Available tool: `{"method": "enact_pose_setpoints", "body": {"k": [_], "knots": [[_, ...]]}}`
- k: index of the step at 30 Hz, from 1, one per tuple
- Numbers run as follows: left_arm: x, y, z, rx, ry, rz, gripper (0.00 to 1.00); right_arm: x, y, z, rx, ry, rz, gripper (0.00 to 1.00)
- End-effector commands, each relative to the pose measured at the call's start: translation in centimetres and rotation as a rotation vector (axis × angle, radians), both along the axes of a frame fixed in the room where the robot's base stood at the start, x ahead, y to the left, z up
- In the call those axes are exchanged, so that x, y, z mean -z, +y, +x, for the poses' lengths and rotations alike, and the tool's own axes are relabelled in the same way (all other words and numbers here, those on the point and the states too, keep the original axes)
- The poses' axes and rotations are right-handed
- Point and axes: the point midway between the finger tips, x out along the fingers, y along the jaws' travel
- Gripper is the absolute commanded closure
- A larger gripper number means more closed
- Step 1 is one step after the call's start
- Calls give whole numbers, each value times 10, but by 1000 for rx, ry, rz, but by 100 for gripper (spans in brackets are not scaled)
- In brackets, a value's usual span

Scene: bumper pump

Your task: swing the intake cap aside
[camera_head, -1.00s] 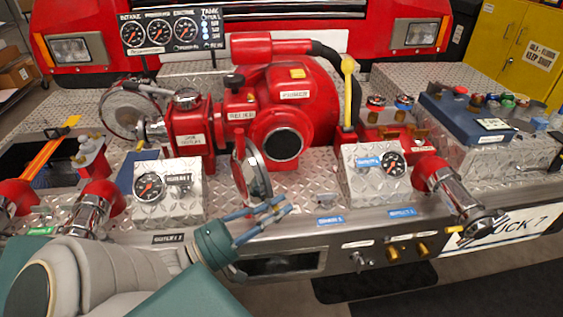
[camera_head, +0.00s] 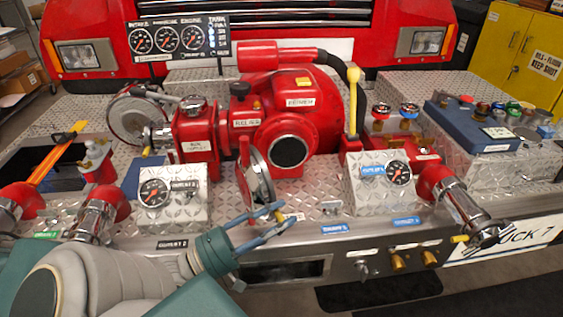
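The intake cap (camera_head: 261,180) is a round silver disc with a red rim, seen nearly edge-on at the front of the red pump (camera_head: 315,118). It stands out at an angle, to the left of the pump's dark round intake opening (camera_head: 288,152), which is uncovered in this view. My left gripper (camera_head: 286,214) reaches in from the lower left. Its two blue-grey fingers are spread with nothing between them. The upper finger passes just in front of the cap's lower edge; I cannot tell if they touch. My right gripper is out of view.
Gauge boxes stand on the tread-plate deck at left (camera_head: 172,200) and right (camera_head: 380,186). A chrome outlet (camera_head: 462,205) juts out at the right. A large chrome disc (camera_head: 133,115) sits left of the pump. The deck between the cap and the right gauge box is mostly clear.

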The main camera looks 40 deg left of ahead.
Motion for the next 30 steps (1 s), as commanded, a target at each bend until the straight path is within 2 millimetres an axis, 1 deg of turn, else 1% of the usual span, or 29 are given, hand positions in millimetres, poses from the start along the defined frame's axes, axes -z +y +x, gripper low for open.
{"method": "enact_pose_setpoints", "body": {"k": [8,11,16,26,27,29,30], "knots": [[12,16,-47,-2,10,1,63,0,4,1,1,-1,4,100],[10,19,-52,-5,-6,-3,63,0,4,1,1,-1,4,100],[13,22,-62,-2,0,-2,63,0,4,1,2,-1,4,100],[15,22,-65,2,4,0,63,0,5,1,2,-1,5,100],[15,22,-65,1,4,0,65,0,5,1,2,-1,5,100],[15,22,-65,0,3,2,77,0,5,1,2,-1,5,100],[15,22,-65,-3,2,9,85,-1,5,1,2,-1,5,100]]}}
